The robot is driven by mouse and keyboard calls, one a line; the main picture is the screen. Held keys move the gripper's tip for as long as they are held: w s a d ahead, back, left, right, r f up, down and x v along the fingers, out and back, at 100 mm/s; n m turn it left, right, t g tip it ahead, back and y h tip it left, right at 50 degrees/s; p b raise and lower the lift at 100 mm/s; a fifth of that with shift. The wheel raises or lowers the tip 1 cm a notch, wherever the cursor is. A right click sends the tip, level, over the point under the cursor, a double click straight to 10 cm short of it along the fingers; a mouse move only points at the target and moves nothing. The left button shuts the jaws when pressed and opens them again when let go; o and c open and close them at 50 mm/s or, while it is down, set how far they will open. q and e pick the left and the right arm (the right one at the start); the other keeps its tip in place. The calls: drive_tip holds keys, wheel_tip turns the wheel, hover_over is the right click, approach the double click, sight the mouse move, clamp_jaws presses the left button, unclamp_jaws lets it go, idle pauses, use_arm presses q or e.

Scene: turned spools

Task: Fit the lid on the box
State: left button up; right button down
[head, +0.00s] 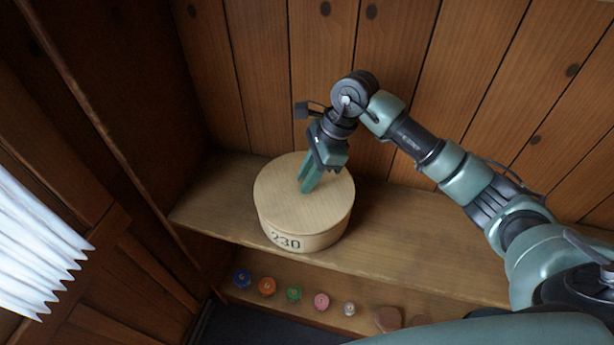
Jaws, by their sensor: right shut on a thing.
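A round, pale wooden box (306,242) marked "230" stands on the wooden shelf. Its flat round lid (275,185) lies level over the top of the box and lines up closely with the wall below. I cannot tell from this angle whether the lid is fully seated. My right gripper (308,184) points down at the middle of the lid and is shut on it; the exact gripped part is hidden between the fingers. My left gripper is not in view.
The shelf (425,235) is clear to the right of the box. A plank wall rises close behind. A lower ledge holds a row of small spools, including blue (242,279), orange (267,287), green (294,294) and pink (321,301). White pleated fabric (35,245) hangs at left.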

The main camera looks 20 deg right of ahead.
drive_tip(key=shift+f+b, duration=0.25)
drive_tip(key=shift+b, duration=0.2)
idle(0.4)
drive_tip(key=c, duration=0.8)
unclamp_jaws()
drive_tip(key=shift+r, duration=0.35)
drive_tip(key=shift+r, duration=0.45)
drive_tip(key=shift+r+p, duration=0.1)
drive_tip(key=shift+p, duration=0.2)
drive_tip(key=shift+r+p, duration=1.55)
drive_tip(key=shift+r, duration=1.85)
